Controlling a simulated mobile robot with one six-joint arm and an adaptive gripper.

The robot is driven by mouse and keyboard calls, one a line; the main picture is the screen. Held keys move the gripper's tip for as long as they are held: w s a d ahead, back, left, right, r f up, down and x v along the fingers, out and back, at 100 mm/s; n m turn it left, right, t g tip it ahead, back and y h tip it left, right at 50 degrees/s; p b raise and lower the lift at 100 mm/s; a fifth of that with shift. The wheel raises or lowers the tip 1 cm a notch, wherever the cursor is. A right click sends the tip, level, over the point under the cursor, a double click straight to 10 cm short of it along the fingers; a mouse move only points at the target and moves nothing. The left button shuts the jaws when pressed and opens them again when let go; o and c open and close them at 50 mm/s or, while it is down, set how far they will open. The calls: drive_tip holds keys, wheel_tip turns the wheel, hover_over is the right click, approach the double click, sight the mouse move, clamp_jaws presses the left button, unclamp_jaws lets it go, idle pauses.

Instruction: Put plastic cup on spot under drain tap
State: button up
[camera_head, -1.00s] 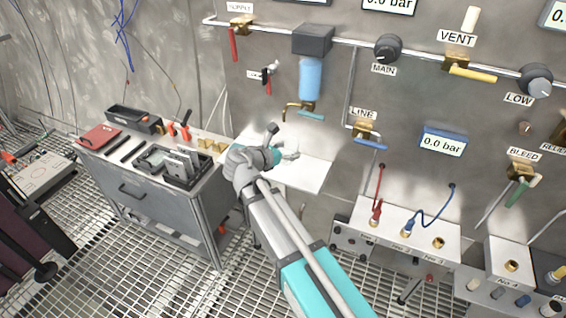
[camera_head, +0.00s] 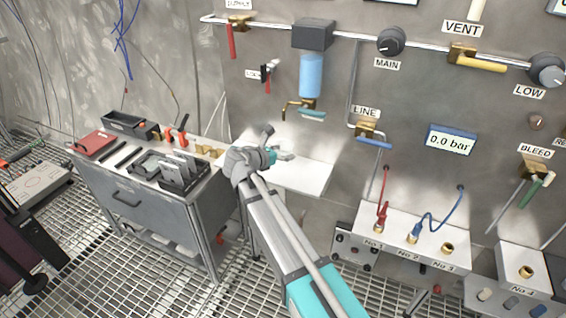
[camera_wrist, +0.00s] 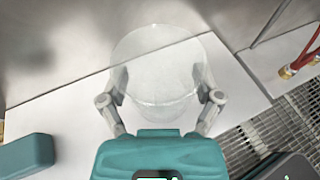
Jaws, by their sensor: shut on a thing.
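My gripper (camera_wrist: 160,100) is shut on a clear plastic cup (camera_wrist: 158,62), with one finger on each side of it. The cup shows from above over the white shelf (camera_wrist: 55,108); I cannot tell whether its base touches the shelf. In the head view, my gripper (camera_head: 285,154) is over the same white shelf (camera_head: 312,178), below the drain tap (camera_head: 303,109), and the cup is too faint to make out. The tap has a brass spout and a teal lever, under a blue filter bowl (camera_head: 311,75). No marked spot is visible on the shelf.
A grey cabinet (camera_head: 150,205) with a black tray (camera_head: 185,182) and tools stands left of the shelf. The steel panel (camera_head: 400,95) rises behind it. A connector box (camera_head: 400,245) with red and blue hoses is at right. The shelf's right part is bare.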

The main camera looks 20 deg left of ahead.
drive_tip(key=shift+w+f, duration=0.1)
drive_tip(key=shift+w+a+f+b, duration=0.2)
drive_tip(key=shift+w+f+b, duration=0.1)
drive_tip(key=shift+f+b, duration=0.25)
wheel_tip(320, 180, down, 3)
drive_tip(key=b, duration=0.3)
drive_tip(key=shift+r, duration=0.1)
drive_tip(key=o, duration=0.9)
drive_tip(key=shift+r, duration=0.1)
drive_tip(key=shift+s, duration=0.2)
drive_tip(key=p+v, duration=0.3)
drive_tip(key=v, duration=0.8)
drive_tip(key=shift+s+a+p, duration=0.15)
drive_tip(key=shift+s+p, duration=0.1)
drive_tip(key=shift+p, duration=0.05)
